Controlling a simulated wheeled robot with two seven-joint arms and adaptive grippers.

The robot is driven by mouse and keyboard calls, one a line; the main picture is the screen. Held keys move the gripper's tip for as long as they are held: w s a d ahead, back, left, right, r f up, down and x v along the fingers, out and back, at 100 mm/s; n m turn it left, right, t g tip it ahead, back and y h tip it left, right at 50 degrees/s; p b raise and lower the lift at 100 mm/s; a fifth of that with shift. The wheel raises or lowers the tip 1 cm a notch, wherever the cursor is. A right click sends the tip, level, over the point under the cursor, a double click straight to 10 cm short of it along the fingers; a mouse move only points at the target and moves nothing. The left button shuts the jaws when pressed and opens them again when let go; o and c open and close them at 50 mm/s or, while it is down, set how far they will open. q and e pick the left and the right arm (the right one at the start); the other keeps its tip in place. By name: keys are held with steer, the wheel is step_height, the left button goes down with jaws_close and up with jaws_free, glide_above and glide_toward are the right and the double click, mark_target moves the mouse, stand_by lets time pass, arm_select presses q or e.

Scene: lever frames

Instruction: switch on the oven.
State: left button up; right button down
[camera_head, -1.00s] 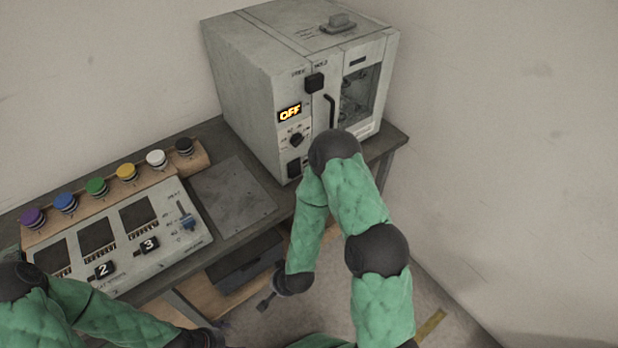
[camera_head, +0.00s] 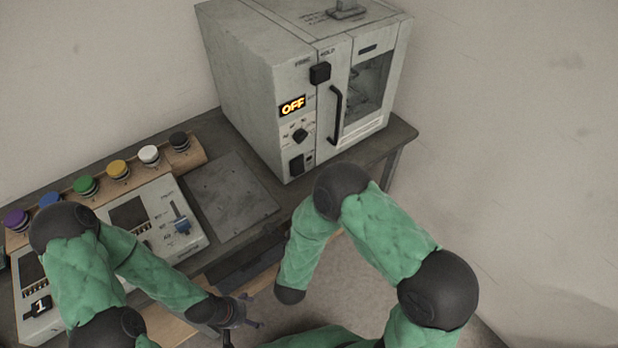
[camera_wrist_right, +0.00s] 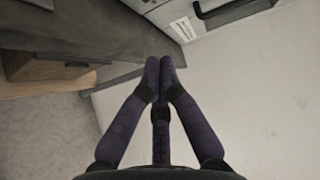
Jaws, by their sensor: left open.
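The grey oven (camera_head: 255,80) stands on the bench at the back. Its display (camera_head: 292,105) reads OFF in yellow. Below it are a dark round knob (camera_head: 300,136) and a black switch (camera_head: 297,163). A black square knob (camera_head: 320,73) and a curved door handle (camera_head: 336,115) are on its front; the door looks closed. My left gripper (camera_head: 243,311) is open and empty, low in front of the bench, away from the oven. My right gripper (camera_wrist_right: 160,72) shows in the right wrist view with its fingertips together and nothing visible between them; the oven is beyond it.
A flat grey plate (camera_head: 232,197) lies between panel and oven. A wall is on the right.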

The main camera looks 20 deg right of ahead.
stand_by(0.3)
steer(key=b, duration=0.2)
glide_toward(303, 170)
steer(key=d, duration=0.1)
steer(key=w+d, duration=0.1)
steer(key=d, duration=0.2)
steer(key=shift+w+d+f, duration=0.1)
steer(key=shift+w+d, duration=0.15)
steer(key=shift+d, duration=0.05)
steer(key=shift+w+a+f+b, duration=0.1)
steer(key=shift+w+a+b, duration=0.25)
steer(key=shift+w, duration=0.55)
steer(key=shift+w+a+f+b, duration=0.1)
steer(key=shift+w+a, duration=0.35)
steer(key=shift+w, duration=0.4)
steer(key=b, duration=0.3)
steer(key=shift+w+a+f+m+t, duration=0.15)
steer(key=shift+w+f+m+t, duration=0.15)
steer(key=shift+w+f, duration=0.1)
steer(key=shift+r, duration=0.2)
